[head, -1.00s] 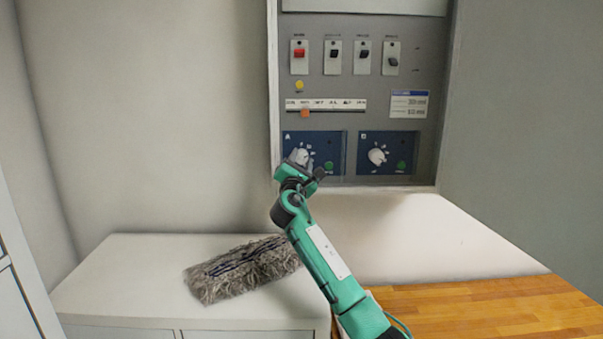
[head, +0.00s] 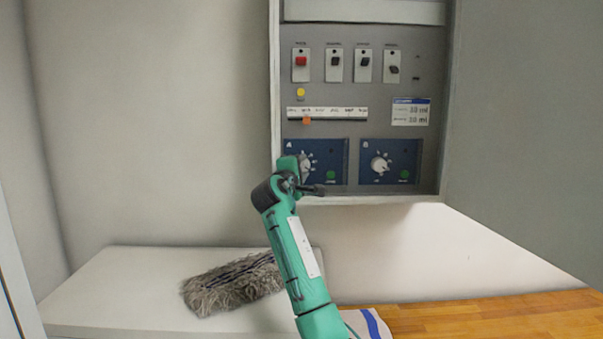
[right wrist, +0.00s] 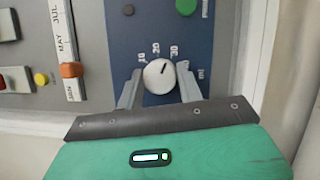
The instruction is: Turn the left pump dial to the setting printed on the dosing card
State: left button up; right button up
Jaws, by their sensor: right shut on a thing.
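The left pump dial is a white knob on the blue panel marked A in the head view (head: 306,165), partly hidden by my right gripper. In the right wrist view the dial (right wrist: 159,76) sits between the two fingers of my right gripper (right wrist: 160,88), which is shut on it. The dial's dark pointer line is toward the upper right in that view, between printed numbers. The dosing card (head: 410,111) is a white card with a blue header on the right of the grey panel; its two lines end in "ml", but the numbers are too blurred to read surely. My left gripper is not in view.
A second dial (head: 380,165) sits on the blue panel to the right. Above are a red switch (head: 301,62), several dark switches, a yellow button (head: 300,92) and an orange slider (head: 307,120). A grey shaggy mop head (head: 232,284) lies on the white cabinet below.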

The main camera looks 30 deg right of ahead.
jog(key=shift+m+g, duration=0.3)
jog(key=shift+m, duration=0.1)
jog(key=o, duration=1)
jog(key=b+v, duration=0.5)
jog(key=v, duration=0.8)
jog(key=shift+s+a, duration=0.3)
jog(key=shift+s, duration=0.05)
